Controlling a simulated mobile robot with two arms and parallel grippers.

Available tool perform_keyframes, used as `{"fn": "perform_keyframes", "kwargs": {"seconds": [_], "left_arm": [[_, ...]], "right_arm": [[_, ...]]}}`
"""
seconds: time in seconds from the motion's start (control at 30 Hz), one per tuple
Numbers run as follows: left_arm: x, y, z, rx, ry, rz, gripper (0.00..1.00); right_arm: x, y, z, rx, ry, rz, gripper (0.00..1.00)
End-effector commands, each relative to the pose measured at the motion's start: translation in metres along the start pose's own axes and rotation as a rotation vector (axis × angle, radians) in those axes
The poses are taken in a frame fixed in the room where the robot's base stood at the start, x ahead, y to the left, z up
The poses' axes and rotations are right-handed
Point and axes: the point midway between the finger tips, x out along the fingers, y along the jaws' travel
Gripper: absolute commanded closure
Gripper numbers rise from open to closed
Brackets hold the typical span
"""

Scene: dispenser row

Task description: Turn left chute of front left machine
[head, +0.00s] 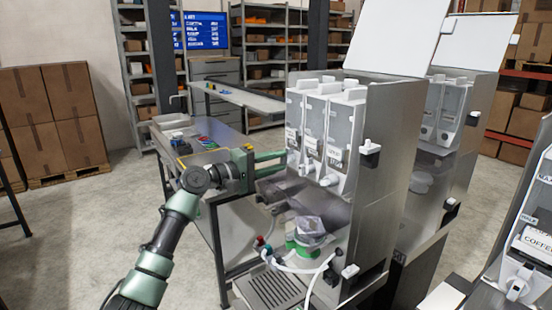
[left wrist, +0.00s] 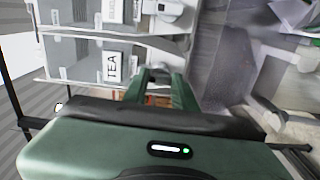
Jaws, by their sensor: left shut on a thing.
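The front left machine (head: 385,185) is a steel dispenser with its white lid raised. It carries a row of clear-fronted canisters (head: 313,120) with white chutes at the bottom. My left gripper (head: 284,161) reaches in from the left at the leftmost canister's outlet. A neighbouring white chute (left wrist: 166,8) shows above. My right gripper is out of view.
Below the chutes are a green-based mixing bowl (head: 309,232), pale hoses and a drip grate (head: 268,287). A steel table (head: 205,150) stands behind my left arm. Another machine (head: 445,120) stands behind, and one labelled COFFEE (head: 530,245) at right.

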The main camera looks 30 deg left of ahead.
Motion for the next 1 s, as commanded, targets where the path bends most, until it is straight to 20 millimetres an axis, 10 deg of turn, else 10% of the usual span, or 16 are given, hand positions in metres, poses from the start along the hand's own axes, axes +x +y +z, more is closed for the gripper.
{"fn": "perform_keyframes", "kwargs": {"seconds": [0.57, 0.6, 0.67, 1.0], "left_arm": [[0.0000, 0.0000, 0.0000, -0.037, 0.000, 0.001, 1.00], [0.0000, 0.0000, 0.0000, -0.037, 0.000, 0.001, 0.71], [0.0000, 0.0000, 0.0000, -0.037, 0.000, 0.000, 0.54], [0.0005, -0.0016, 0.0007, -0.037, -0.002, -0.003, 0.51]], "right_arm": [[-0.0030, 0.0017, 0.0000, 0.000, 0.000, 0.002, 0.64], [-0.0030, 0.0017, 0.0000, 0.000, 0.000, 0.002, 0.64], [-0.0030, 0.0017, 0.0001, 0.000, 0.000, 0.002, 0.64], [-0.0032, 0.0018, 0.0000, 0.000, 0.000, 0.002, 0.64]]}}
